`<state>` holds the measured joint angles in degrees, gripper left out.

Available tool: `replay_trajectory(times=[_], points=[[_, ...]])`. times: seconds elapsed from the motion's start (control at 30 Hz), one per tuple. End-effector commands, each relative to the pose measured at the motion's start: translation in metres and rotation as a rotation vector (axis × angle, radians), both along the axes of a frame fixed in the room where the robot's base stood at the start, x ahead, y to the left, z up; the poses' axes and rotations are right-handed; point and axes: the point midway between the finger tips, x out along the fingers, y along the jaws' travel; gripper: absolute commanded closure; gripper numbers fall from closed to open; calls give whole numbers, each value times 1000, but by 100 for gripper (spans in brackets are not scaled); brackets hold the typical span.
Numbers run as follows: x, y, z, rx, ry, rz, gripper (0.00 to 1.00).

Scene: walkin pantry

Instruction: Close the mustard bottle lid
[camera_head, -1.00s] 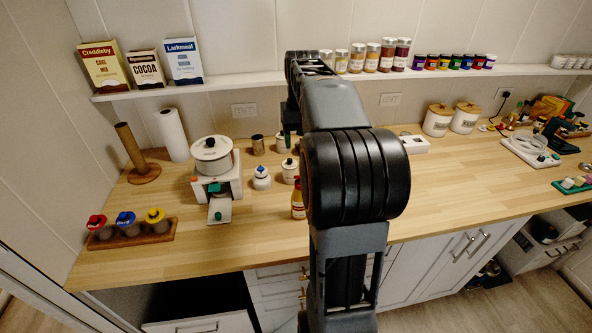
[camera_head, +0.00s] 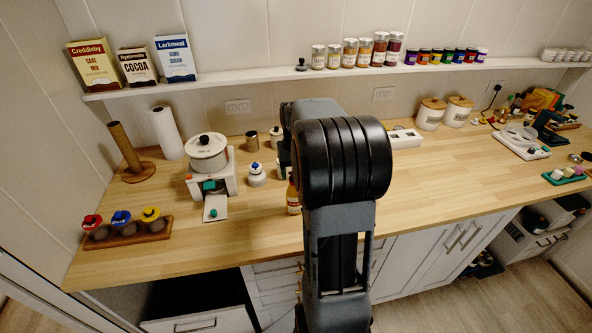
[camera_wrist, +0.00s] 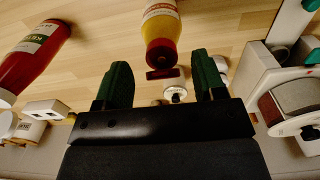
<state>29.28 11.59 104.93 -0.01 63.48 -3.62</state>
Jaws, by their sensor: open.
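The mustard bottle (camera_wrist: 161,22) has a yellow body and a dark red cap (camera_wrist: 161,50) in the wrist view. A flat dark red lid piece (camera_wrist: 163,74) shows just beyond the cap and looks tipped open; its hinge is not clear. My gripper (camera_wrist: 163,80) is open, with one dark green finger on each side of the lid piece, touching neither. In the head view the mustard bottle (camera_head: 293,196) stands on the counter, partly hidden by my arm. My gripper is mostly hidden behind the arm there.
A red ketchup-like bottle (camera_wrist: 34,58) is left of my gripper in the wrist view. In the head view, a small white-and-blue container (camera_head: 257,175) and a white appliance with a pot (camera_head: 208,160) stand left of the mustard. The wooden counter (camera_head: 250,232) in front is clear.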

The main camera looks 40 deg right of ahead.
Motion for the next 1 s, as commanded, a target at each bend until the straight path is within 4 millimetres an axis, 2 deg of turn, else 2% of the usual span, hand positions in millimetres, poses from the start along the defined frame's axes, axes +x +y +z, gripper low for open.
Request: replay_trajectory(times=[0.17, 0.7, 0.87, 1.0], points=[[0, 0, 0, 0, 0, 0, 36], [0, 0, 0, 0, 0, 0, 86], [-1, 0, -6, -14, -29, 0, 86], [-5, 2, -14, -58, -121, 0, 86]])
